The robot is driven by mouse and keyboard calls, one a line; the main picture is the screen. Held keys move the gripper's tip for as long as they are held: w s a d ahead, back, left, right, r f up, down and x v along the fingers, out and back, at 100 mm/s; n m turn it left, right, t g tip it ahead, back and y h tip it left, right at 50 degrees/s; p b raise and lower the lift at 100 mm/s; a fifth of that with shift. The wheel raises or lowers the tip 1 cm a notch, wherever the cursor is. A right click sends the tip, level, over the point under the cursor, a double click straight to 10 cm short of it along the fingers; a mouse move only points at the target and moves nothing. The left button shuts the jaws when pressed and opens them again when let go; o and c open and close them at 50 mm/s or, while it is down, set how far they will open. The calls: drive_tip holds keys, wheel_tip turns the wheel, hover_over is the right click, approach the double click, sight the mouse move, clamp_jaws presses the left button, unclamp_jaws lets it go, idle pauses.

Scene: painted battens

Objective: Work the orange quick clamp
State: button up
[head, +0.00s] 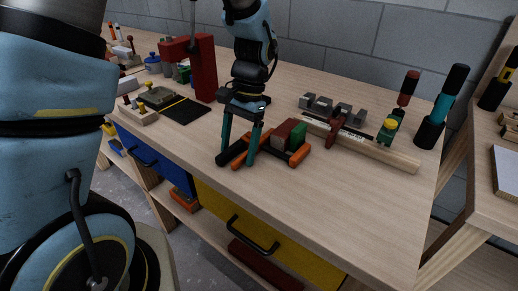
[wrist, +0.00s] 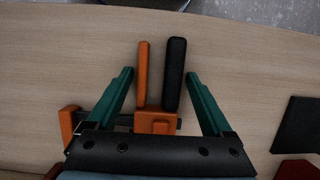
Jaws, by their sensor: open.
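The orange quick clamp (head: 238,150) lies on the workbench, with a black handle and an orange lever at its near end. My gripper (head: 237,160) is open and points down over the handle end. In the wrist view, the clamp's orange lever (wrist: 143,72) and black handle (wrist: 174,75) stand apart, both between the open teal fingers (wrist: 163,72). Neither finger appears to touch them. My gripper's mount hides part of the clamp there.
A long pale batten (head: 385,157) with a red clamp-like piece lies to the right. A red press (head: 200,70) and a black mat (head: 183,110) are left. The bench's front right is clear.

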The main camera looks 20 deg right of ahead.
drive_tip(key=shift+s+d, duration=0.1)
drive_tip(key=shift+s, duration=0.1)
drive_tip(key=shift+c, duration=0.6)
drive_tip(key=shift+w+p, duration=0.2)
drive_tip(key=shift+p, duration=0.2)
drive_tip(key=c, duration=0.7)
clamp_jaws()
drive_tip(key=shift+o, duration=2.2)
unclamp_jaws()
drive_tip(key=shift+o, duration=1.4)
drive_tip(key=shift+s, duration=0.2)
drive_tip(key=shift+o, duration=0.5)
drive_tip(key=shift+s+d, duration=0.1)
drive_tip(key=shift+s, duration=0.1)
